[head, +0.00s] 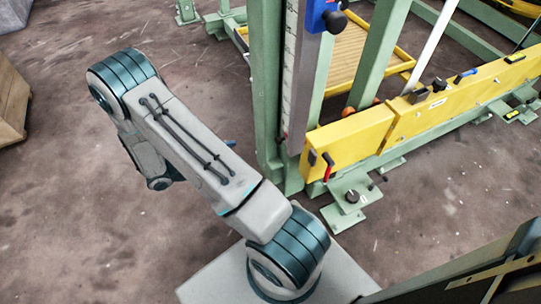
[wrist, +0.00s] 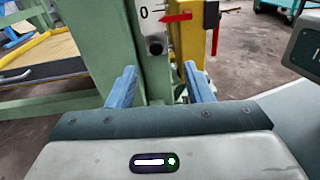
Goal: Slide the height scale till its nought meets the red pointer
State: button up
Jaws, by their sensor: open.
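The height scale (wrist: 145,28) shows in the wrist view as a pale strip with a black 0 and a short tick at the top edge. The red pointer (wrist: 176,17) points left at it, its tip slightly below the tick. A dark round knob (wrist: 156,46) sits below the 0. My gripper (wrist: 160,70) is open, its two blue fingers apart on either side of the line to the knob, with nothing between them. In the head view the scale (head: 290,70) runs up a green post; my gripper is mostly hidden behind my arm there.
A yellow beam (head: 440,108) with small levers and clamps runs right from the post. A red lever (wrist: 215,38) hangs right of the pointer. A blue block (head: 320,14) with a black knob sits high on the post. Open floor (head: 90,230) lies left.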

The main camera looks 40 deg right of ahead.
jog(key=s+d+f+b, duration=0.1)
jog(key=d+b, duration=0.1)
jog(key=d, duration=0.4)
jog(key=s+d+f+n+b, duration=0.1)
jog(key=s+d+f+b, duration=0.1)
jog(key=d, duration=0.5)
jog(key=shift+d+f+t+h, duration=0.15)
jog(key=shift+d+t+h, duration=0.05)
jog(key=shift+t+h, duration=0.2)
